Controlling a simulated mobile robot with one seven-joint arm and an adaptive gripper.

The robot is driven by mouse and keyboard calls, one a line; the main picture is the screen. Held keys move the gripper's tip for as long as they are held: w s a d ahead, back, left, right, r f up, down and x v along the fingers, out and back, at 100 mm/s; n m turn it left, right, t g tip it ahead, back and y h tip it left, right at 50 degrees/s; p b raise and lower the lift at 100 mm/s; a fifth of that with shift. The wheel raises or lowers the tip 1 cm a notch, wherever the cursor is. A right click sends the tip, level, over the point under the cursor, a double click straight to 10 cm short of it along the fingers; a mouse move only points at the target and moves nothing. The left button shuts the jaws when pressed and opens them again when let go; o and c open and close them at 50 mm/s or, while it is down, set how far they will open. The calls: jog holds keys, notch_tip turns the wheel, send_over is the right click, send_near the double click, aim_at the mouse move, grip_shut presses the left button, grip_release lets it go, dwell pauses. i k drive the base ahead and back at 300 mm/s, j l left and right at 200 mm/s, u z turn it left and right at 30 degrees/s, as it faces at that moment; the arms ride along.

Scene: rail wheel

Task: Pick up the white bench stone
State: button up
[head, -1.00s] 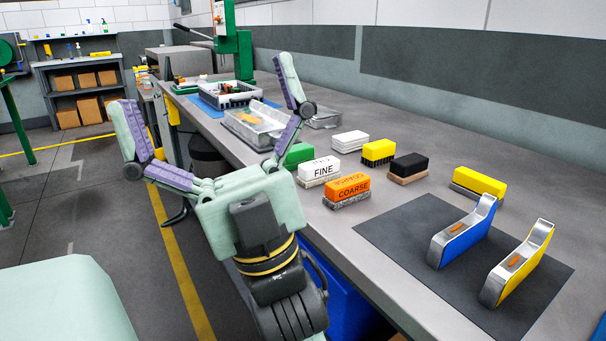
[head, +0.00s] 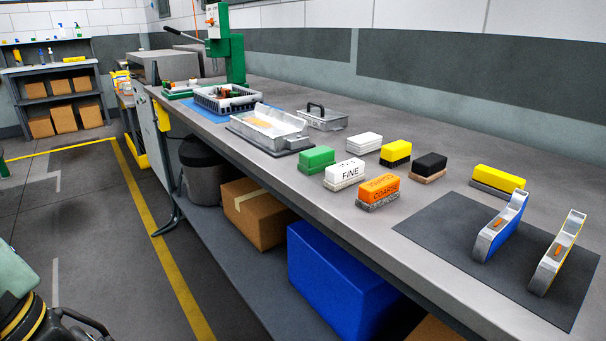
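Two white-topped blocks stand on the grey workbench. One is marked FINE (head: 345,172) and has a speckled grey underside; it stands between a green block (head: 315,158) and an orange block marked COARSE (head: 378,189). The other is a plain white block (head: 362,142) with a pale base, behind the FINE one. I cannot tell from its look alone which is the bench stone. My gripper is out of view; only a piece of my arm shows at the lower left edge, well away from the blocks.
Yellow (head: 396,152) and black (head: 430,165) blocks stand to the right of the white ones. A dark mat (head: 440,225) with blue and yellow holders lies at the bench's right. Metal trays (head: 265,128) are to the left. A blue bin (head: 340,275) is underneath.

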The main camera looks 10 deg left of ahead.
aim_at(340, 175)
jog(key=j+z, duration=0.1)
jog(key=z, duration=0.25)
jog(key=j+z, duration=0.1)
jog(key=z, duration=0.6)
jog(key=k+j+z, duration=0.1)
jog(key=j+z, duration=0.15)
jog(key=k+j+z, duration=0.25)
jog(key=j, duration=0.2)
jog(key=j+z, duration=0.3)
jog(key=k+j, duration=0.3)
jog(key=j, duration=0.15)
jog(key=k+j+z, duration=0.1)
jog(key=k+j, duration=0.25)
jog(key=j, duration=0.15)
jog(key=i, duration=0.95)
